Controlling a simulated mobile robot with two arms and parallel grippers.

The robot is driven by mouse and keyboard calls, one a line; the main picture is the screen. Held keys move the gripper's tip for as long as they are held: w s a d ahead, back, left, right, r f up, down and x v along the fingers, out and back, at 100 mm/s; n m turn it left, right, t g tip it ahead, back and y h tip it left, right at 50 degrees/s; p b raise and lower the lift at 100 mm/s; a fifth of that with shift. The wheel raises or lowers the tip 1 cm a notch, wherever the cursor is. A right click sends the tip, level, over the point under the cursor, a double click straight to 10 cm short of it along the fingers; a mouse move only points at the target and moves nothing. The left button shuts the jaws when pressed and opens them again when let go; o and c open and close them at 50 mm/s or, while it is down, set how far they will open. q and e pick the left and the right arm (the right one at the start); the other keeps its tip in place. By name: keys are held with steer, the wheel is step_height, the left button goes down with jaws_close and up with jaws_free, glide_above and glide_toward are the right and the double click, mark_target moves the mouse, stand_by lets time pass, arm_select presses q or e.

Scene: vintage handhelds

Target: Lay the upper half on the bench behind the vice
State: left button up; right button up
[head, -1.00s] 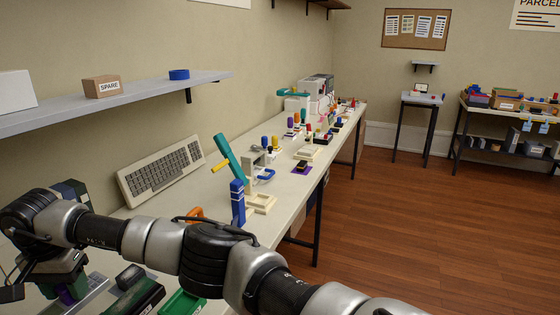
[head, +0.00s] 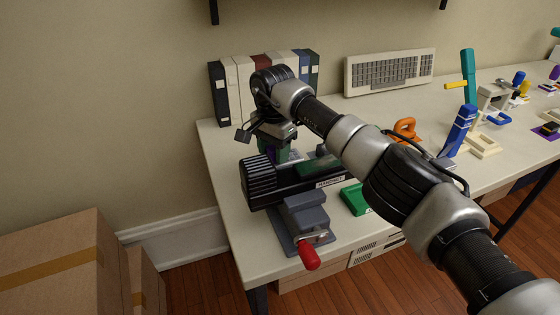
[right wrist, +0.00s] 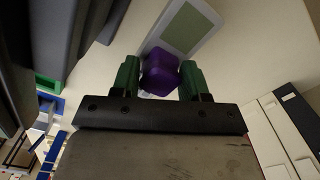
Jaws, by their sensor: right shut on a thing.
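My right gripper (head: 277,150) is low over the bench (head: 232,165), behind the grey vice (head: 305,212) with its red handle (head: 309,255). Its green fingers are shut on a purple block (right wrist: 160,74), which also shows as a sliver in the head view (head: 268,156). Just beyond the block in the right wrist view is a pale panel with a grey-green rectangle (right wrist: 185,27); it looks like the upper half, but its join to the block is hidden. In the head view the gripper and arm hide most of it. I cannot tell whether it touches the bench. My left gripper is out of view.
A long black holder (head: 262,182) with a ribbed end lies between the vice and the gripper. Binders (head: 240,90) stand at the wall behind the gripper. A keyboard (head: 390,72) leans at the back. A green piece (head: 354,199) lies right of the vice. Cardboard boxes (head: 55,265) stand at left.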

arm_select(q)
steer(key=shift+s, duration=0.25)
arm_select(e)
steer(key=shift+f, duration=2.35)
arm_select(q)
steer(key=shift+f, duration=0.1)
arm_select(e)
steer(key=o, duration=1.2)
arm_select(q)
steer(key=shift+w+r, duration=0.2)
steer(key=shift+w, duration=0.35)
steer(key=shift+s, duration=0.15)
